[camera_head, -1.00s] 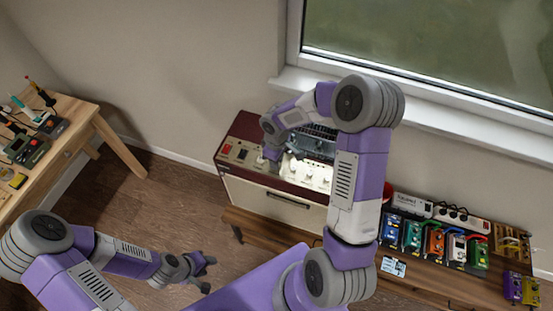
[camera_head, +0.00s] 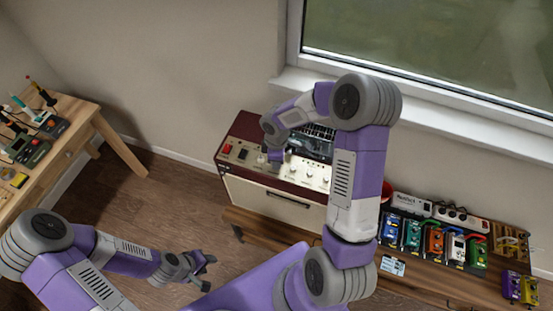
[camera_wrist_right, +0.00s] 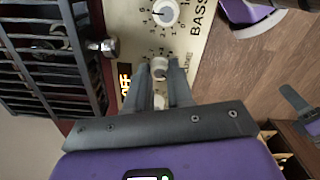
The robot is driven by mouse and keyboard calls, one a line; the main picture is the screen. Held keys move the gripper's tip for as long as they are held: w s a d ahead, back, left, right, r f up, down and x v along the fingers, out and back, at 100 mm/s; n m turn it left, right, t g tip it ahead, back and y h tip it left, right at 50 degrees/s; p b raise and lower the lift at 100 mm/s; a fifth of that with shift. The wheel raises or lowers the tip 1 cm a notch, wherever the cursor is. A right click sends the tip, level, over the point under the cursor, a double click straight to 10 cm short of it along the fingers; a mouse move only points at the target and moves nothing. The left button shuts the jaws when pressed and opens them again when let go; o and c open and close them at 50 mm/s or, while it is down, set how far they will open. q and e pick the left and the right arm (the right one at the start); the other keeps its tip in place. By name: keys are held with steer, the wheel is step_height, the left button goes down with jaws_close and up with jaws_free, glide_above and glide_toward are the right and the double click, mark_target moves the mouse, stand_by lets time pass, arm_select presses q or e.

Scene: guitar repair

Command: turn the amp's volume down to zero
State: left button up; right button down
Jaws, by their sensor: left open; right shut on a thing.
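The amp (camera_head: 268,196) is a maroon box with a cream front and a row of white knobs on its top panel. My right gripper (camera_head: 276,156) is down at the left part of this panel. In the right wrist view its two fingers (camera_wrist_right: 160,74) are shut on a white knob (camera_wrist_right: 158,66). The knob's printed label is partly covered and seems to end in "UME". A knob marked BASS (camera_wrist_right: 165,12) sits beyond it, apart from the fingers. The knob's pointer cannot be made out clearly. My left gripper (camera_head: 200,268) is open and empty above the floor.
A red switch (camera_head: 227,149) is at the panel's left end. Several coloured pedals (camera_head: 433,240) stand on the low bench at right. A wooden workbench (camera_head: 75,125) is at left.

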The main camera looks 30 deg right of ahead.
steer(key=shift+w+r, duration=0.1)
steer(key=c, duration=1)
jaws_free()
step_height(320, 180, up, 8)
steer(key=shift+f, duration=0.25)
steer(key=shift+f, duration=0.1)
